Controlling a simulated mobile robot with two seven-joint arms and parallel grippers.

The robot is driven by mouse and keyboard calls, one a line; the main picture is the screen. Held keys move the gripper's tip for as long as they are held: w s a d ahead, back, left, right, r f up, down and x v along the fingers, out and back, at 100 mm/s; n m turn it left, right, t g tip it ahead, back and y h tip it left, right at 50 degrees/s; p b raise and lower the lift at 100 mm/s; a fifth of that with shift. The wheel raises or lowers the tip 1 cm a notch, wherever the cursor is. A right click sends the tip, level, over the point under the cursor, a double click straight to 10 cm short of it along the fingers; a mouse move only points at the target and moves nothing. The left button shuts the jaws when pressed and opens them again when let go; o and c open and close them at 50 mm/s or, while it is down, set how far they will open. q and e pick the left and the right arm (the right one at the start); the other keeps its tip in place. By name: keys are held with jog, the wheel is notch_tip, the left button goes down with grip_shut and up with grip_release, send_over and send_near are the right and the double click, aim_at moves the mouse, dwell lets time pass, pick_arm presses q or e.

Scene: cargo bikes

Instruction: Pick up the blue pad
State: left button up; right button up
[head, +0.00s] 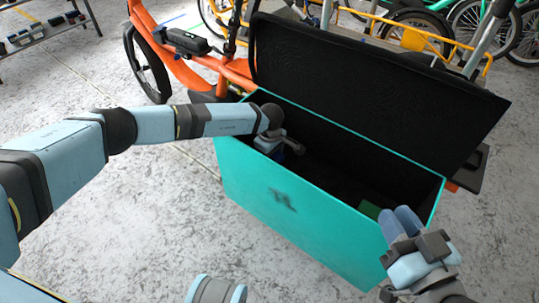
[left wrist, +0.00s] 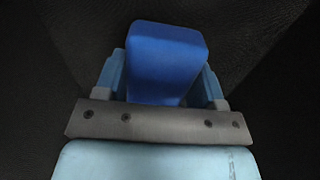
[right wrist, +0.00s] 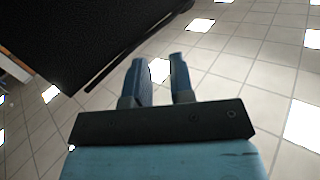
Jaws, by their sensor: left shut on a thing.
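The blue pad (left wrist: 165,62) is a rounded block between the two fingers of my left gripper (left wrist: 163,85) in the left wrist view. The left gripper is shut on it, inside the dark interior of a teal cargo box (head: 290,205). In the head view my left gripper (head: 287,147) reaches over the box's near-left rim, and only a small bit of blue shows there. My right gripper (head: 404,222) is at the box's right end, outside or above the rim. Its fingers (right wrist: 160,78) are a little apart with nothing between them.
The box's black lid (head: 370,85) stands open at the back. A green item (head: 369,210) lies inside at the right. An orange bike frame (head: 180,65) is behind the box on the left. More bikes stand at the back right. The grey floor (head: 130,215) at left is clear.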

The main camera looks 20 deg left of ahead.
pick_arm(q)
notch_tip(320, 180, up, 7)
jog(key=p, duration=0.3)
notch_tip(320, 180, up, 13)
jog(key=p, duration=0.3)
jog(key=shift+p, duration=0.4)
pick_arm(e)
notch_tip(320, 180, up, 7)
jog(key=s+m+t, duration=0.1)
jog(key=m+t, duration=0.1)
